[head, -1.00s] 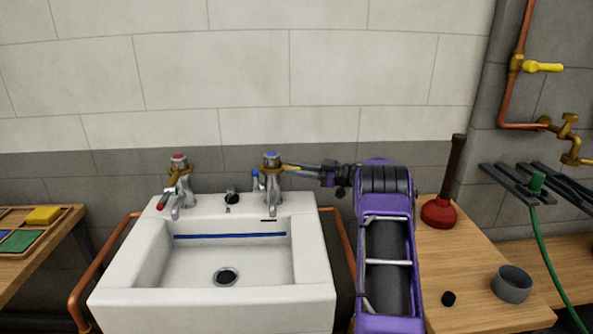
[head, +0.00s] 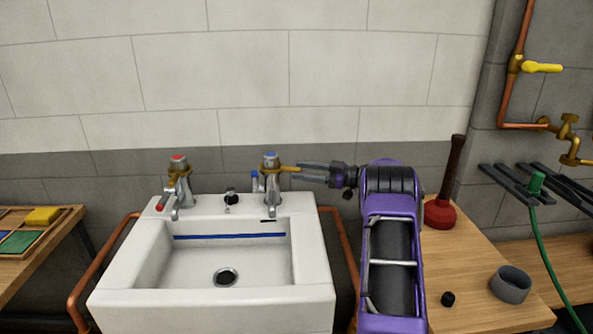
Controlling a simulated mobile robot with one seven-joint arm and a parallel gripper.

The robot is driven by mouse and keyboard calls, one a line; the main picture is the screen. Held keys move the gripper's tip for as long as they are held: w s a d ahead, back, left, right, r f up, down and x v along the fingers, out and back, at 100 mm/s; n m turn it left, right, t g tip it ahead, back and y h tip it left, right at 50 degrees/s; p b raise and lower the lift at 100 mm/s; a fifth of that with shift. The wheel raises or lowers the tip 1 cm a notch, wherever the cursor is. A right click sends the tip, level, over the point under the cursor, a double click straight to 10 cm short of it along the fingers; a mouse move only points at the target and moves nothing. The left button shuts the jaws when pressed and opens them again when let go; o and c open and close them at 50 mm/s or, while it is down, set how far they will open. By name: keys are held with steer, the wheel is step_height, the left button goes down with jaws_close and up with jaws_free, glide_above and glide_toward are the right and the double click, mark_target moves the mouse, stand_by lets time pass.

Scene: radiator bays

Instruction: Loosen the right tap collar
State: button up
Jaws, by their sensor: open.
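The right tap (head: 271,181) is chrome with a blue-marked top and stands at the back right of the white sink. Its brass collar (head: 268,169) sits below the top, with a brass arm (head: 289,168) pointing right. My gripper (head: 303,172) comes from the right, level with this arm. Its two grey fingers are open and apart, with their tips near the arm's outer end. I cannot tell if they touch it. The left tap (head: 178,183) has a red-marked top and a similar brass collar.
The white sink (head: 115,292) has a blue stripe and a dark drain. On the wooden bench at right stand a red plunger (head: 439,213), a grey cup (head: 511,285) and a small black piece (head: 448,299). Copper pipes (head: 506,98) run up the right wall.

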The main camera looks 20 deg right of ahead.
steer(key=v, duration=1.5)
steer(key=shift+r, duration=0.1)
